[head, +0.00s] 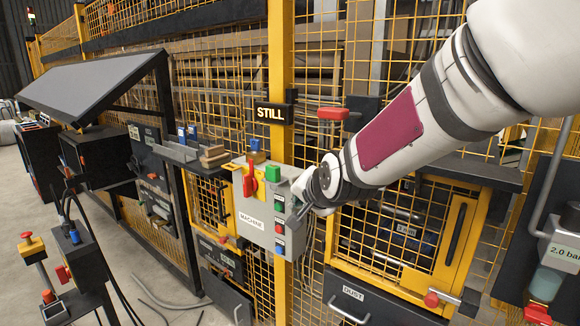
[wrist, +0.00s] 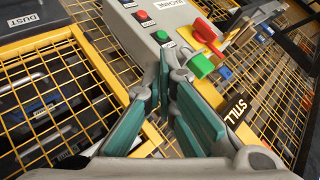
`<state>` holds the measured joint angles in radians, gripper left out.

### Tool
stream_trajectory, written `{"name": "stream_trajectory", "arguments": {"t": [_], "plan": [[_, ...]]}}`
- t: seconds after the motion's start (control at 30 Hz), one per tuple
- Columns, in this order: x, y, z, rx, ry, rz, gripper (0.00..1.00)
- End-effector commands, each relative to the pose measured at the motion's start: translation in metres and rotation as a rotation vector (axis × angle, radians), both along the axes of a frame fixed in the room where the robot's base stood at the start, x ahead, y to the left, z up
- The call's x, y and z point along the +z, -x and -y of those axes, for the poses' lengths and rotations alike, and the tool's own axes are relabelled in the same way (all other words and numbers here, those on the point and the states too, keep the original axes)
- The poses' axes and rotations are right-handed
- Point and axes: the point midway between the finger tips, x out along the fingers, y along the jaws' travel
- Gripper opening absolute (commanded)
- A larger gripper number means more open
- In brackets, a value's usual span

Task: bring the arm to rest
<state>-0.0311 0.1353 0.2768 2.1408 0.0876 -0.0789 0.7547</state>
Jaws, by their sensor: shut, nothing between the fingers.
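My arm reaches in from the upper right of the head view. My gripper (head: 297,212) is at the right side of the grey box labelled MACHINE (head: 256,207), close to its column of coloured buttons. In the wrist view my gripper (wrist: 167,72) has its green-padded fingers shut and empty, with the tips beside the box (wrist: 133,18). I cannot tell whether the tips touch it. The box bears a red handle (head: 250,180) at its left and a green block (head: 273,174) on top. My gripper partly hides the box's right edge.
A yellow mesh fence with a yellow post (head: 281,60) stands behind the box. A STILL sign (head: 270,113) sticks out above it. A drawer labelled DUST (head: 353,293) is lower right. A tilted dark panel (head: 85,85) is at left.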

Motion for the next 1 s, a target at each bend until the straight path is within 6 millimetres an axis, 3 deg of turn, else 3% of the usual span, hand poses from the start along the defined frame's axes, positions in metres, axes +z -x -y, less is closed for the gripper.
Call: {"name": "stream_trajectory", "arguments": {"t": [0.1,0.33,0.5,0.7,0.83,1.0], "plan": [[0.018,0.042,0.033,0.040,0.142,-0.031,0.00],[0.035,0.133,0.093,0.127,0.379,-0.128,0.00],[0.036,0.209,0.130,0.203,0.510,-0.216,0.00],[0.027,0.289,0.159,0.301,0.602,-0.312,0.00],[0.020,0.321,0.168,0.348,0.629,-0.350,0.00],[0.017,0.336,0.171,0.375,0.640,-0.370,0.00]]}}
